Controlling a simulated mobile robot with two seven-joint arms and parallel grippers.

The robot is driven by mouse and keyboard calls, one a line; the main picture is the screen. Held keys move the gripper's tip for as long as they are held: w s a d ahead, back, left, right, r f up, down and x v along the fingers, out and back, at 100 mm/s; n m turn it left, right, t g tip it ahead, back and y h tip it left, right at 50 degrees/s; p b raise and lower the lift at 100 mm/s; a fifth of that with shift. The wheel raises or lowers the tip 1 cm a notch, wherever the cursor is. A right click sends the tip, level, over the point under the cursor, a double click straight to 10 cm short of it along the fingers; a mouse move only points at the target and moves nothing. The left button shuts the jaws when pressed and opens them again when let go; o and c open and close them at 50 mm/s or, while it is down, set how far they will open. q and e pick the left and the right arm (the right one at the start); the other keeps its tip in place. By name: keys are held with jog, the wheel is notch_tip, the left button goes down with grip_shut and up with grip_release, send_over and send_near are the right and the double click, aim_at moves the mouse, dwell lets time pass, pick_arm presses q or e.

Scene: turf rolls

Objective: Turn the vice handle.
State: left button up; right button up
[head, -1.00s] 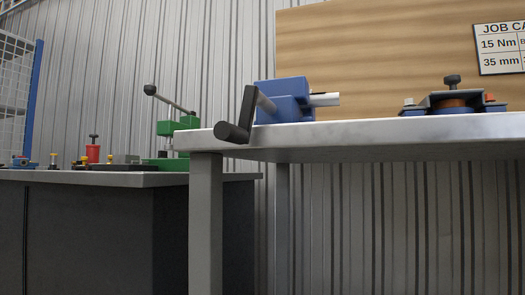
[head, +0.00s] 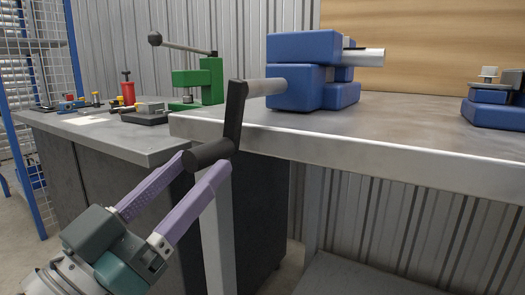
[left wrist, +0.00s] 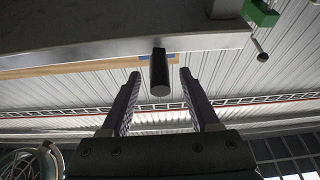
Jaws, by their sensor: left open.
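The blue vice (head: 305,72) sits on the near edge of the grey metal bench. Its black crank handle (head: 235,115) hangs down from the grey screw at the vice's left side, and a dark cylindrical grip (head: 208,154) sticks out at its lower end. My left gripper (head: 203,164) is open, with its two purple fingers on either side of the grip. In the left wrist view the grip (left wrist: 160,76) shows end-on between the open fingertips, with a gap visible on both sides. My right gripper is not in view.
The metal bench top (head: 400,130) has its front edge just right of the handle. A lower bench (head: 110,140) behind holds a green press (head: 200,80), a red container (head: 128,92) and small parts. A blue fixture (head: 495,105) stands at the right.

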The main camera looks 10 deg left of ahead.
aim_at(226, 139)
pick_arm(q)
jog(key=shift+x, duration=1.95)
grip_shut()
